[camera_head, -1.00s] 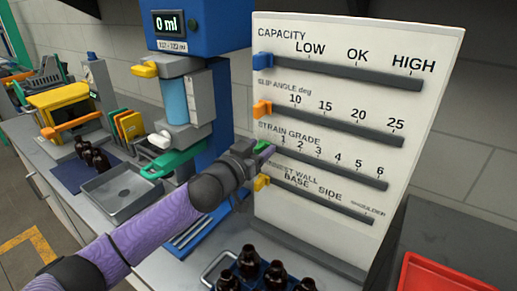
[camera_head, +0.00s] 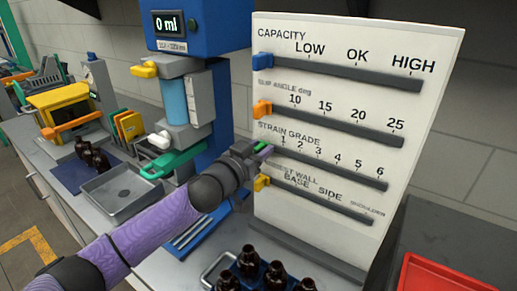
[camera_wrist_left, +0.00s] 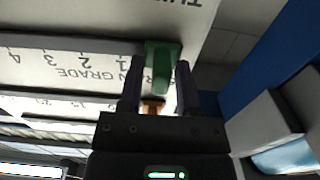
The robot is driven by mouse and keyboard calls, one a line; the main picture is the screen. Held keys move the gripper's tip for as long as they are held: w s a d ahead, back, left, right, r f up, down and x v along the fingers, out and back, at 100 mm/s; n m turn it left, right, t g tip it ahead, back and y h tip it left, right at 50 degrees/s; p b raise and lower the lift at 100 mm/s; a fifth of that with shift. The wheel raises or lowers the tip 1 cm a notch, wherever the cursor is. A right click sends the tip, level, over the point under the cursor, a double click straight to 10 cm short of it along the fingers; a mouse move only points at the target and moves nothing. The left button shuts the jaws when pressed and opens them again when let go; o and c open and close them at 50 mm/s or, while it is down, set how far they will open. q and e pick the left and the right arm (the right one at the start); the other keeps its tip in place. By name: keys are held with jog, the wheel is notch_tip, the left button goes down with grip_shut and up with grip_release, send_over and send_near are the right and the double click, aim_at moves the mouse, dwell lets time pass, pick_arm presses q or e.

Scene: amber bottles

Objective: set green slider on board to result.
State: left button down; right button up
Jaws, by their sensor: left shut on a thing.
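The white board (camera_head: 440,120) stands upright with several labelled slider tracks. The green slider (camera_head: 263,148) sits at the left end of the STRAIN GRADE track, just left of the mark 1. My left gripper (camera_head: 258,150) is shut on the green slider, and its fingers hide part of it. In the left wrist view the green slider (camera_wrist_left: 161,55) shows between the two fingers of my left gripper (camera_wrist_left: 158,85). My right gripper is not in view.
The blue slider (camera_head: 263,61), orange slider (camera_head: 262,108) and yellow slider (camera_head: 262,183) sit at the left ends of their tracks. Dark bottles (camera_head: 249,261) stand in front of the board. A blue dispenser (camera_head: 205,25) stands left of it, and a red tray (camera_head: 440,275) is at right.

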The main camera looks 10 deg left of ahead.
pick_arm(q)
jog(key=shift+d, duration=0.1)
dwell(0.6)
jog(key=s+d, duration=0.1)
jog(key=d, duration=0.2)
jog(key=s+d+p, duration=0.1)
jog(key=s+d, duration=0.1)
jog(key=d, duration=0.2)
jog(key=s+d, duration=0.1)
jog(key=d, duration=0.3)
jog(key=shift+s+p, duration=0.3)
jog(key=c, duration=0.6)
grip_release()
send_near(317, 159)
jog(key=p+v, duration=0.1)
jog(key=v, duration=0.2)
jog(key=shift+s+a, duration=0.1)
jog(key=shift+s, duration=0.2)
